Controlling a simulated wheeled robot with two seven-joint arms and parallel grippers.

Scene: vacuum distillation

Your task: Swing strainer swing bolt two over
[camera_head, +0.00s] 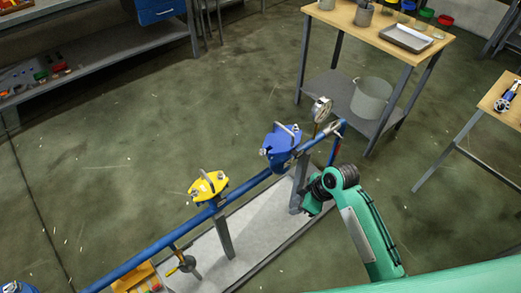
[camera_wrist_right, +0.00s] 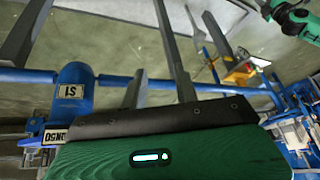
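The blue strainer (camera_head: 277,150) sits on the blue pipe line in the middle of the head view. A grey bar or bolt (camera_head: 289,131) shows at its top; the separate swing bolts are too small to tell apart. In the right wrist view a blue body marked S1 (camera_wrist_right: 74,90) is on the left. My right gripper (camera_head: 309,204) is low beside the line, right of and below the strainer, apart from its top. In the wrist view its grey fingers (camera_wrist_right: 158,88) stand apart with nothing held between them. My left gripper's fingers are not seen.
A yellow-topped fitting (camera_head: 208,186) sits farther left on the blue pipe (camera_head: 150,252). A pressure gauge (camera_head: 321,108) rises behind the strainer. A grey post (camera_head: 224,238) stands on the pale base plate (camera_head: 252,232). A wooden table (camera_head: 375,35) is at the back right. Open floor lies behind the line.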

